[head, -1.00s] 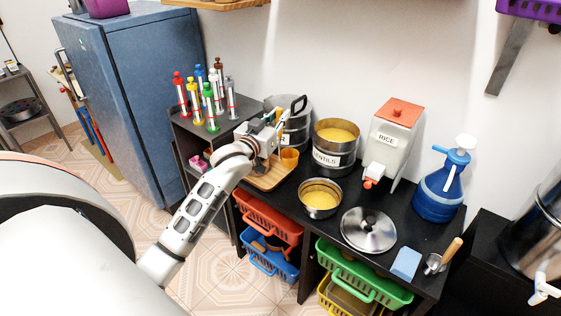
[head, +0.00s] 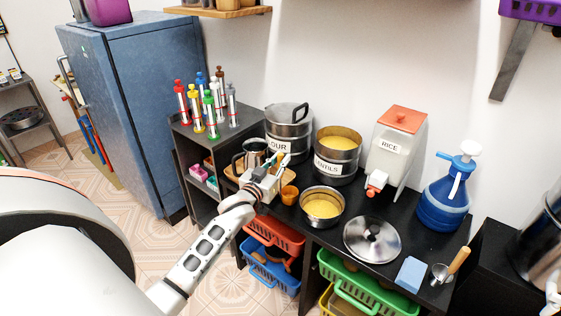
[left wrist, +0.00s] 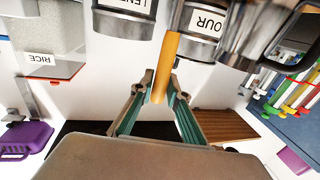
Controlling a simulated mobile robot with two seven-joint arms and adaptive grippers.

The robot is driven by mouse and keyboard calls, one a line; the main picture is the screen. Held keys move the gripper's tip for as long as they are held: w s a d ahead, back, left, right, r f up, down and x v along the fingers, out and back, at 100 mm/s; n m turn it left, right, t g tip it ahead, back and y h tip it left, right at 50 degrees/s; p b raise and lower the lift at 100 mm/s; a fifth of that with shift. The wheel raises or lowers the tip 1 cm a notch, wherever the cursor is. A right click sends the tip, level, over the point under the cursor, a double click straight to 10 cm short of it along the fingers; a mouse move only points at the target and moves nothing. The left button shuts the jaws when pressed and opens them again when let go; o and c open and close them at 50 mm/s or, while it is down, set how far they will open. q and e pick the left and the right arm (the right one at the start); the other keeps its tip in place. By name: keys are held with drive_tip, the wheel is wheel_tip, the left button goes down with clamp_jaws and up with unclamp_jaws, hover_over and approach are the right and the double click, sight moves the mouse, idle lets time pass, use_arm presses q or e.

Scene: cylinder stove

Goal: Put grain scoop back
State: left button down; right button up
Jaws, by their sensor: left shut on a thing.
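My left gripper (head: 274,172) is over the left part of the black counter, in front of the flour canister (head: 287,130). In the left wrist view the gripper (left wrist: 160,92) is shut on an orange-yellow wooden handle (left wrist: 166,66) with a metal shaft above it. The far end of this tool is out of that view, so I cannot tell its shape. A metal scoop with a wooden handle (head: 456,262) lies at the counter's right end, beside a blue sponge (head: 410,274). My right gripper is not in view.
A lentils canister (head: 336,158), a pan of yellow grain (head: 322,205), an orange cup (head: 288,195), a steel lid (head: 371,240), a rice dispenser (head: 394,148) and a blue jug (head: 446,196) crowd the counter. A steel pitcher (head: 254,151) stands close behind the gripper.

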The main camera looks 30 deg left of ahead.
use_arm(q)
drive_tip(key=c, duration=2)
unclamp_jaws()
drive_tip(key=shift+f, duration=0.1)
drive_tip(key=shift+o, duration=0.2)
drive_tip(key=shift+s, duration=0.2)
drive_tip(key=s+d, duration=0.2)
drive_tip(key=s, duration=0.9)
drive_tip(key=s+d+f+m+g+h, duration=0.5)
drive_tip(key=s+d+f+g, duration=0.2)
drive_tip(key=s+d+f, duration=1.4)
wheel_tip(320, 180, down, 2)
drive_tip(key=shift+s+d+f+m, duration=0.1)
drive_tip(key=shift+s+d+m, duration=0.15)
drive_tip(key=shift+d+m, duration=0.2)
